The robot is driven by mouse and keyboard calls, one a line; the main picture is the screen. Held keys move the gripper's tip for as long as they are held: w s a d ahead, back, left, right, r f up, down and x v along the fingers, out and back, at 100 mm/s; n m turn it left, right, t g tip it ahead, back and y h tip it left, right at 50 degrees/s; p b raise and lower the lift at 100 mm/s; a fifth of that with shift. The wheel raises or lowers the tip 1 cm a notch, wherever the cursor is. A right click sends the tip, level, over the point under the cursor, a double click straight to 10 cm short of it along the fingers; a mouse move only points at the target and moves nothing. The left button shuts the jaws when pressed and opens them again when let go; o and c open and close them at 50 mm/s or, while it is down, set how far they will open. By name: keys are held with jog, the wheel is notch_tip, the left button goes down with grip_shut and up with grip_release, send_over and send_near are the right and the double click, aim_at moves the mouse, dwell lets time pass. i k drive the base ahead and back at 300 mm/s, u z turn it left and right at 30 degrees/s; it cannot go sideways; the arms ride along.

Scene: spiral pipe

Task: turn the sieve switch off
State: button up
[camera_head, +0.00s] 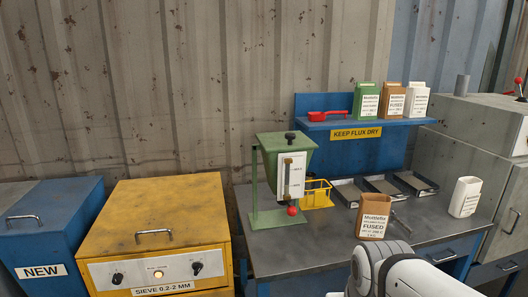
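The yellow sieve box (150,215) stands at the lower left and is labelled "SIEVE 0.2-2 MM". Its pale front panel (135,280) carries a black knob at the left (118,278) and a black knob or switch at the right (196,268). Between them a small round lamp (158,274) glows yellowish. The small lettering by the knobs is too small to read, so I cannot tell which is the switch. My white arm shows at the bottom right, well right of the sieve. My gripper is not in view.
A blue box marked "NEW" (42,271) stands left of the sieve. Right of it, a dark bench (300,250) holds a green hopper (285,150), a yellow basket (318,196), trays, a brown carton (374,216) and a white carton (465,197). A blue shelf (375,124) stands behind.

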aim_at(197, 267)
jog(key=u, duration=1.3)
